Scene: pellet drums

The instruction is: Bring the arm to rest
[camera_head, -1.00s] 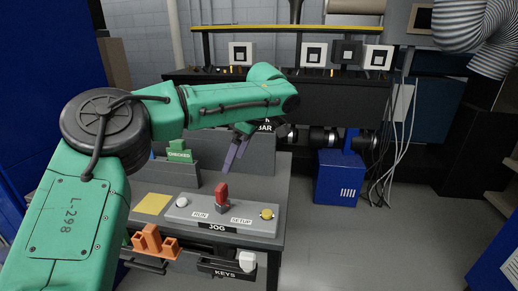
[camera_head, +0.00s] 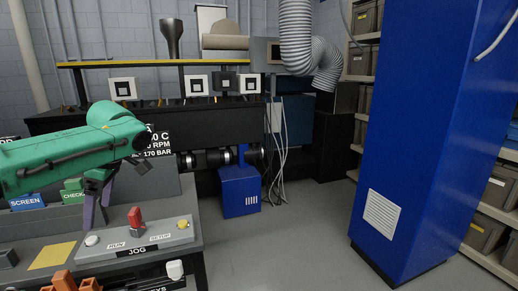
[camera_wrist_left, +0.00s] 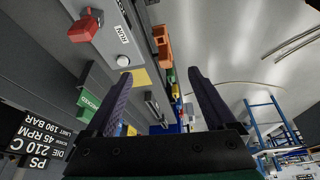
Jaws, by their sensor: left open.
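My left arm (camera_head: 60,158), green, comes in from the left of the head view over the grey bench. My left gripper (camera_head: 95,212) points down behind the control panel (camera_head: 150,243), beside the green CHECKED block (camera_head: 73,192). In the left wrist view its two dark fingers (camera_wrist_left: 162,80) stand well apart with nothing between them. The panel carries a red JOG lever (camera_head: 135,217), a white knob (camera_head: 92,240) and a yellow knob (camera_head: 183,224). The red lever also shows in the left wrist view (camera_wrist_left: 85,26). My right gripper is not in view.
A yellow square (camera_head: 52,256) and orange holder (camera_head: 75,284) lie near the bench front. A tall blue cabinet (camera_head: 420,140) stands at right before shelves. A small blue box (camera_head: 240,192) stands on the floor behind the bench. The grey floor (camera_head: 290,240) between is clear.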

